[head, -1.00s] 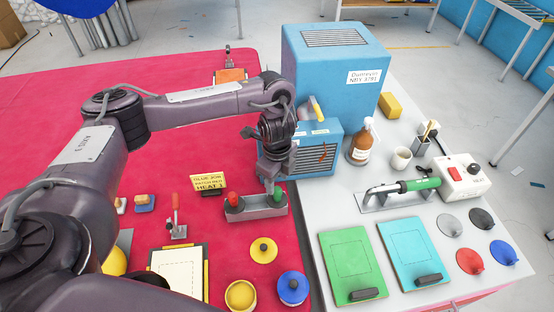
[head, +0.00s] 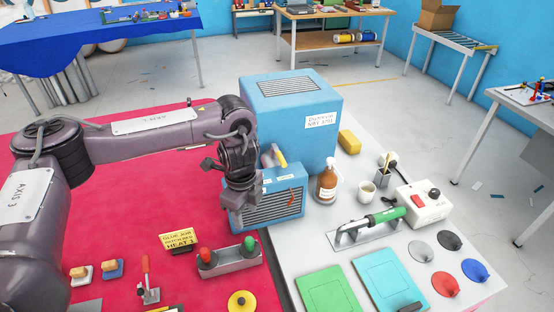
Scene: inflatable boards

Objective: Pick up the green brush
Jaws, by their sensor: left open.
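The green brush (head: 250,244) shows as a green rounded handle standing in the right end of a grey metal holder (head: 230,260) on the red mat. A red-handled one (head: 205,255) stands in the left end of the same holder. The lower parts of both are hidden in the holder. My left gripper (head: 236,208) points down, open and empty, above and slightly behind the green brush, apart from it. It overlaps the blue vented box in the picture. My right gripper is not in view.
Close behind the gripper stand a small blue vented box (head: 281,208) and a tall blue machine (head: 310,134). A yellow sign (head: 180,241) stands left of the holder.

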